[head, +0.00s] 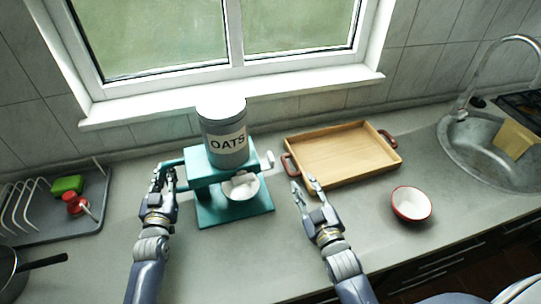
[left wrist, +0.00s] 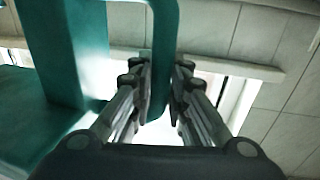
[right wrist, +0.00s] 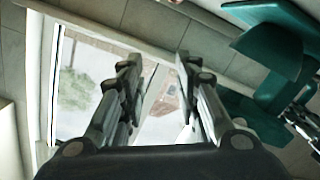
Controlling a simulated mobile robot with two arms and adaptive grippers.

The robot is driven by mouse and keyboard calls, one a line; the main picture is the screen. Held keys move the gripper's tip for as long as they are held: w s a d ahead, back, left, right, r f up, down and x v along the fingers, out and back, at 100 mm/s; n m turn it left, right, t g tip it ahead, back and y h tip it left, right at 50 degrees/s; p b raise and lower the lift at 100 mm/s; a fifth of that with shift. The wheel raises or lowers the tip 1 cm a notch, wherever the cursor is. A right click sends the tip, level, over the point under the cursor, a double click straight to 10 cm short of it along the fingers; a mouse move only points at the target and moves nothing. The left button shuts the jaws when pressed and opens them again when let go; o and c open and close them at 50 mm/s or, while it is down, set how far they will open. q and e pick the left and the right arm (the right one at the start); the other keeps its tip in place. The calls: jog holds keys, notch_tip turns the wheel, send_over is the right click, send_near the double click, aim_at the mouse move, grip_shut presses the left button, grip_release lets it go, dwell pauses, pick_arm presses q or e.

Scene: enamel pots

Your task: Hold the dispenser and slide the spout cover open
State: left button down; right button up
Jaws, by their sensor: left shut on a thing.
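The dispenser is a teal stand (head: 235,212) holding an upright grey canister marked OATS (head: 226,140). A teal side handle (left wrist: 164,50) sticks out on its left. My left gripper (head: 164,177) is shut on that handle, with its fingers on both sides of it in the left wrist view. A pale knob or lever (head: 268,161) shows on the dispenser's right side, probably part of the spout cover; the spout itself is hidden. A white bowl (head: 241,187) stands on the base below. My right gripper (head: 306,184) is open and empty, right of the dispenser and apart from it.
A wooden tray (head: 342,152) with red-brown handles lies behind and right of my right gripper. A red-rimmed bowl (head: 411,204) stands further right, before the sink (head: 470,150). A dish rack (head: 45,215) and a dark pan (head: 12,270) are at left. The front counter middle is clear.

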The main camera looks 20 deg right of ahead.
aim_at(273, 162)
jog(key=a+r+m, duration=0.3)
jog(key=a+m, duration=0.2)
jog(key=a, duration=0.2)
jog(key=shift+t+y, duration=0.3)
jog(key=w, duration=1.1)
jog(key=shift+w+r, duration=0.2)
grip_shut()
